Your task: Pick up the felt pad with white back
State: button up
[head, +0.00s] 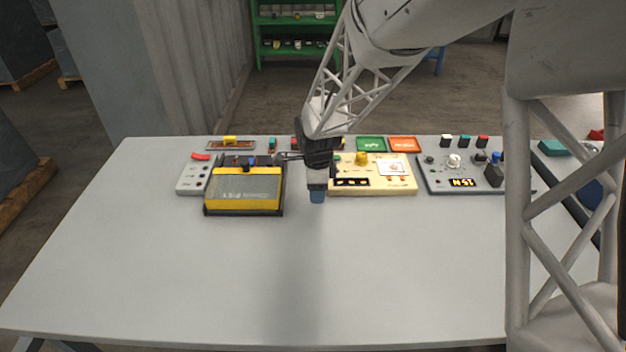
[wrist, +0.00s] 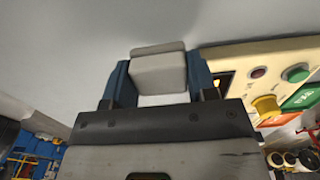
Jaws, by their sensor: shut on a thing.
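My gripper (head: 317,196) is above the middle of the grey table, just left of the cream control panel. In the wrist view its two blue fingers (wrist: 158,78) are shut on a pale grey-white block with a thin lip, the felt pad with white back (wrist: 158,68). The pad sits between the fingertips. Its felt face cannot be made out. In the head view the pad is hidden by the fingers. The gap between the pad and the table is hard to judge.
A yellow and black case (head: 245,192) stands left of my gripper. The cream panel (head: 385,187) with knobs is close on the right, and a grey panel (head: 470,187) is beyond it. Green (head: 370,144) and orange (head: 405,144) trays lie behind. The table's front is clear.

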jog(key=shift+s+d+r, duration=0.1)
jog(key=shift+s+d, duration=0.1)
jog(key=shift+s, duration=0.55)
jog(key=shift+s+d+r, duration=0.1)
jog(key=shift+s+d, duration=0.1)
jog(key=shift+s, duration=0.5)
